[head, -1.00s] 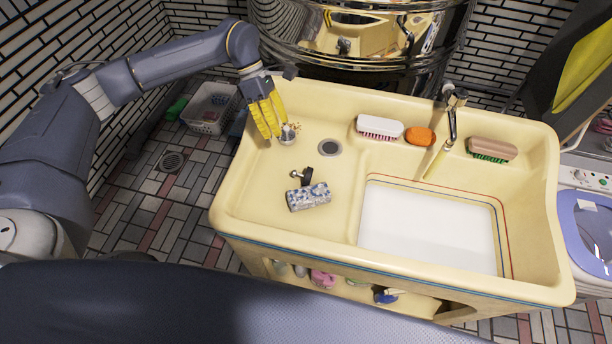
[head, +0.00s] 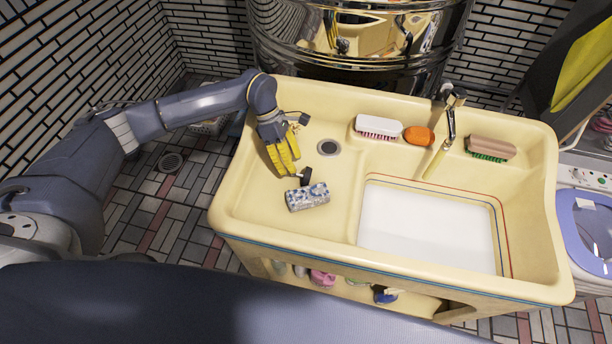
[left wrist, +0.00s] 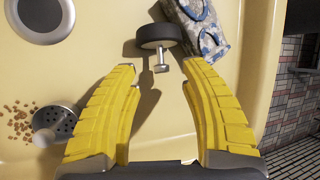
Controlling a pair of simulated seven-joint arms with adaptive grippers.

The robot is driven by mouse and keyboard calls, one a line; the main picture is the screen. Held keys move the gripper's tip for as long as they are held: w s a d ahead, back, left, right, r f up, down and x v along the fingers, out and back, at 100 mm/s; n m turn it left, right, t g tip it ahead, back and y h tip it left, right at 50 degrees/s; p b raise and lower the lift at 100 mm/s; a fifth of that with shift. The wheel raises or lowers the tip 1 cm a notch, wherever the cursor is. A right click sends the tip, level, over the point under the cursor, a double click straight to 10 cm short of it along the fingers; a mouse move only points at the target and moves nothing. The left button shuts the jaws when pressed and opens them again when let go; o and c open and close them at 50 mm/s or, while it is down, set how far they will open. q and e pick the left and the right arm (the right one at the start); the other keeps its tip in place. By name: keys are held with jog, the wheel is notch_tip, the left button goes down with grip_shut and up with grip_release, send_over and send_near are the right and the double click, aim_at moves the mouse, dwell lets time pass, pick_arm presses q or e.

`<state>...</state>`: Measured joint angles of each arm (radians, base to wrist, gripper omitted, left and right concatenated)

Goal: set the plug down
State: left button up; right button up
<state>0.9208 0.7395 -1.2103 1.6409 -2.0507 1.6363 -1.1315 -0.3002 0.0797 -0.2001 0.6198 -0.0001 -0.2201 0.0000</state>
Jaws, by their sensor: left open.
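The black plug (left wrist: 157,37) with its short metal knob lies on the left, raised part of the cream sink, against a blue-and-white patterned block. In the head view the plug (head: 306,175) is partly hidden by my gripper. My left gripper (head: 289,172) has yellow fingers, pointing down over the sink. In the left wrist view its fingers (left wrist: 160,80) are spread and empty, with the plug just beyond the tips and its knob pointing toward the gap. My right gripper is not in view.
The patterned block (head: 307,196) lies just beyond the plug. The drain hole (head: 328,147) is nearby. A metal strainer (left wrist: 62,120) with brown crumbs is beside the fingers. A white brush (head: 379,127), orange soap (head: 419,136) and tap (head: 451,125) line the back.

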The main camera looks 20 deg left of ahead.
pick_arm(q)
jog(key=shift+x, duration=2.2)
jog(key=shift+s+a, duration=0.1)
jog(key=shift+a, duration=0.05)
jog(key=shift+c, duration=0.4)
grip_shut()
